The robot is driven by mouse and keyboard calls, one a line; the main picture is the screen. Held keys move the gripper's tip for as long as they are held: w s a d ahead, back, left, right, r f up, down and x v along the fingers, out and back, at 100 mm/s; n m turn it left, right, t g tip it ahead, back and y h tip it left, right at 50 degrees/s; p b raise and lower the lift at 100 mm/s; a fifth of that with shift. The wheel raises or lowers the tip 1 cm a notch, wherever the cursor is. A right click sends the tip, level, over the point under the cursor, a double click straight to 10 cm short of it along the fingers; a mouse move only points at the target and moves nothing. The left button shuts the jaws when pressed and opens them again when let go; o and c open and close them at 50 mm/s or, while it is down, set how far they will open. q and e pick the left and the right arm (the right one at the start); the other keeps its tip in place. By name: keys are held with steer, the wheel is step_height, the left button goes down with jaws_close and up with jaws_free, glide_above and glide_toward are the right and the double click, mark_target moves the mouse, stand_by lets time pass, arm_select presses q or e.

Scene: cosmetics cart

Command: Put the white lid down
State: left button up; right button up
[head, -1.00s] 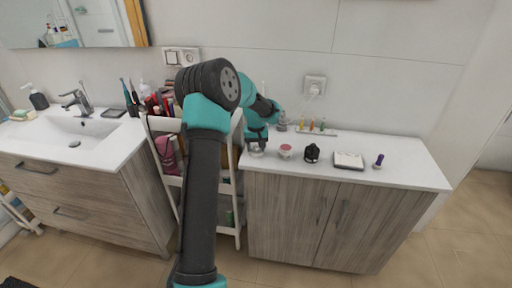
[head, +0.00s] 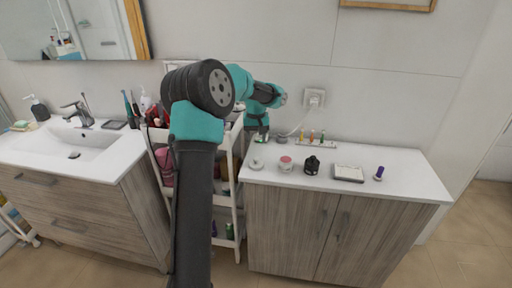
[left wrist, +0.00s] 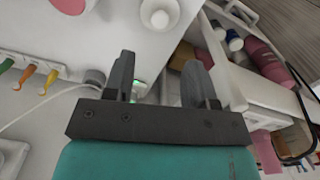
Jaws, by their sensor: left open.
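The white lid (head: 257,164) lies on the white counter near its left end, knob up. It also shows in the left wrist view (left wrist: 158,14), at the top middle. My left gripper (head: 259,134) is behind and above the lid in the head view, apart from it. In the left wrist view my left gripper (left wrist: 158,70) has its two fingers spread with nothing between them. My right gripper is not in view.
A pink-topped jar (head: 286,165), a black item (head: 312,165), a flat case (head: 348,173) and a purple-topped item (head: 379,173) stand right of the lid. A white cart (head: 229,165) stands left of the counter.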

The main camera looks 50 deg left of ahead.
arm_select(q)
steer(key=shift+r, duration=0.65)
